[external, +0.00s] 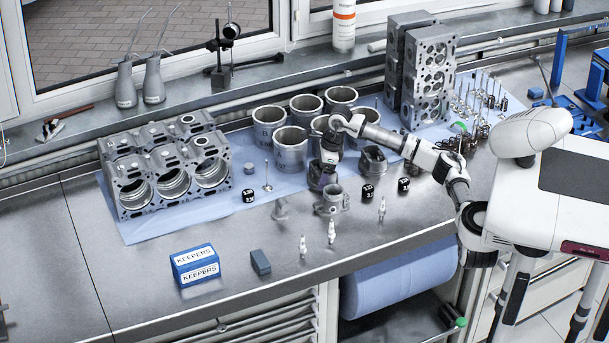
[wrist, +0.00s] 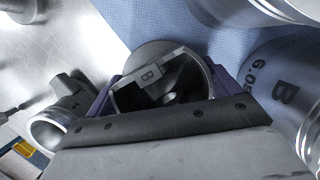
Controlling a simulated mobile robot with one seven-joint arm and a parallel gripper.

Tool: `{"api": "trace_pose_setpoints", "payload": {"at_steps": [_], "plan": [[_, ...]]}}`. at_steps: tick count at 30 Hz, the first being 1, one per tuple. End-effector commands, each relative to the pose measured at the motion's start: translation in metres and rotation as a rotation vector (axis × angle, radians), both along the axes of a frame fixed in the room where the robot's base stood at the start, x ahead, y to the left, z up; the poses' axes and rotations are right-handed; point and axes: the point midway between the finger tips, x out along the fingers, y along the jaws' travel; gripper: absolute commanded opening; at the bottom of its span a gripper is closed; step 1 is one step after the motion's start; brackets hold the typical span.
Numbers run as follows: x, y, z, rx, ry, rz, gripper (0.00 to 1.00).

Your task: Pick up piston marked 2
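My gripper (external: 322,180) points down at the bench beside the cylinder liners, in the middle of the external view. In the wrist view its purple fingers (wrist: 160,98) flank a grey, hollow round part (wrist: 152,72) that looks like a piston. That part has a bar across it with a letter like B. Contact on both sides is not clear. I cannot read a 2 on it. In the external view my gripper mostly hides this part. Another dark piston-like part (external: 373,160) stands just right of my gripper.
A small metal housing (external: 333,201) stands in front. Black numbered cubes (external: 367,192) and spark plugs (external: 332,231) are nearby. An engine block (external: 165,172) is left.

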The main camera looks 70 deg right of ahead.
Motion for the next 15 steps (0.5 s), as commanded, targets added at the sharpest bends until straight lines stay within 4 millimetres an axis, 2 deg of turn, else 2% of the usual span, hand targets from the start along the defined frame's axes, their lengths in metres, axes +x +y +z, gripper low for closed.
{"api": "trace_pose_setpoints", "payload": {"at_steps": [1, 6, 15], "plan": [[-0.0001, 0.0001, 0.0002, 0.0, 0.0, 0.0, 0.74], [-0.0001, 0.0, 0.0004, 0.0, 0.0, 0.0, 0.52], [0.0003, -0.0002, 0.0034, 0.0, -0.002, 0.0, 0.52]]}}
